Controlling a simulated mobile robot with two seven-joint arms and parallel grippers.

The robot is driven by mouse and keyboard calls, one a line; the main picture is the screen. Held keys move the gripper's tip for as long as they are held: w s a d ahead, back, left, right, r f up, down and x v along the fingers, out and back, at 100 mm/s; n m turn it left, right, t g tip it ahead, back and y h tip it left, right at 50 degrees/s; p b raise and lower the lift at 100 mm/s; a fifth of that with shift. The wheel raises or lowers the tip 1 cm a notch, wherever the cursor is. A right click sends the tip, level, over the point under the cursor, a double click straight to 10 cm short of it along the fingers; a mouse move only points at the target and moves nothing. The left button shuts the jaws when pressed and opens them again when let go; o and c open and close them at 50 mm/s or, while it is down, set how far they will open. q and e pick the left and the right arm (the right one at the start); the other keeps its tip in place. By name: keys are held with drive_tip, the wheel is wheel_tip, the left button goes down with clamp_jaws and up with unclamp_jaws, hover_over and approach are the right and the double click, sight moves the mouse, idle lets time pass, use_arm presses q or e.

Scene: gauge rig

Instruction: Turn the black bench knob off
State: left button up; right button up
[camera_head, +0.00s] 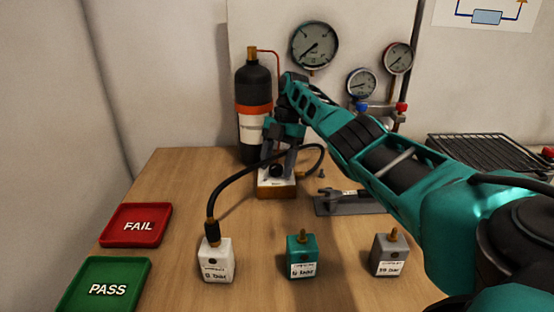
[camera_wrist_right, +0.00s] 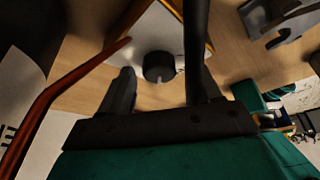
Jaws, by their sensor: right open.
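The black bench knob (camera_wrist_right: 158,66) is round with a light notch at its edge. It sits on the white face of a small block (camera_wrist_right: 137,38). In the head view the knob (camera_head: 276,171) shows dark on the white and wooden-brown block (camera_head: 276,192) at the middle of the bench. My right gripper (camera_head: 281,158) reaches down over this block. In the right wrist view its fingers (camera_wrist_right: 165,80) are apart, one on each side of the knob, with nothing gripped. I cannot tell whether they touch it. My left gripper is not in view.
A black hose (camera_head: 228,181) runs from the block to the white cube (camera_head: 216,262). A teal cube (camera_head: 302,255) and grey cube (camera_head: 390,256) stand in front. A dark gas bottle (camera_head: 252,88) stands behind. Red (camera_head: 137,240) and green (camera_head: 80,300) trays are left.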

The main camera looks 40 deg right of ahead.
sight(277, 165)
wheel_tip(277, 165, up, 7)
drive_tip(key=shift+f+p, duration=0.15)
drive_tip(key=shift+p, duration=0.4)
wheel_tip(277, 165, up, 13)
drive_tip(key=p, duration=0.7)
